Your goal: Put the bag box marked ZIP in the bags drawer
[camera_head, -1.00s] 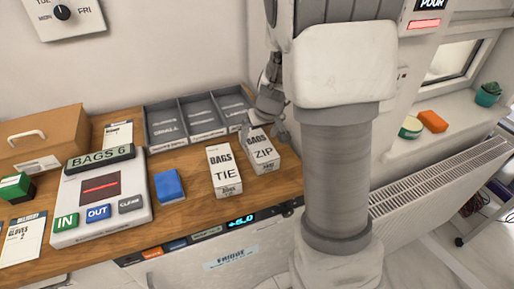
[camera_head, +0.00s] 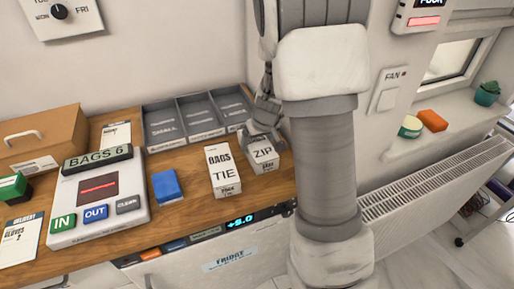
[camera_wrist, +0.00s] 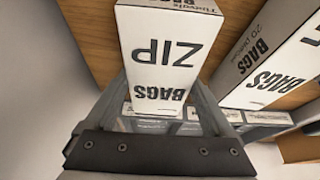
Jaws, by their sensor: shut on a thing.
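The white bag box marked ZIP (camera_head: 264,157) stands on the wooden counter, to the right of the matching box marked TIE (camera_head: 222,172). My gripper (camera_head: 262,138) is at the top back of the ZIP box and is shut on it. In the wrist view the ZIP box (camera_wrist: 165,55) sits between the two fingers (camera_wrist: 168,108), with its lettering upside down. The TIE box also shows in the wrist view (camera_wrist: 270,60), close beside it. I cannot tell whether the ZIP box still touches the counter. No drawer marked for bags is clearly seen.
A grey three-compartment tray (camera_head: 197,136) stands behind the boxes. A scanner panel reading BAGS 6 (camera_head: 140,215), a blue block (camera_head: 167,186) and a brown case (camera_head: 40,147) are to the left. A fridge front (camera_head: 235,258) lies below the counter edge. A radiator (camera_head: 430,185) is at right.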

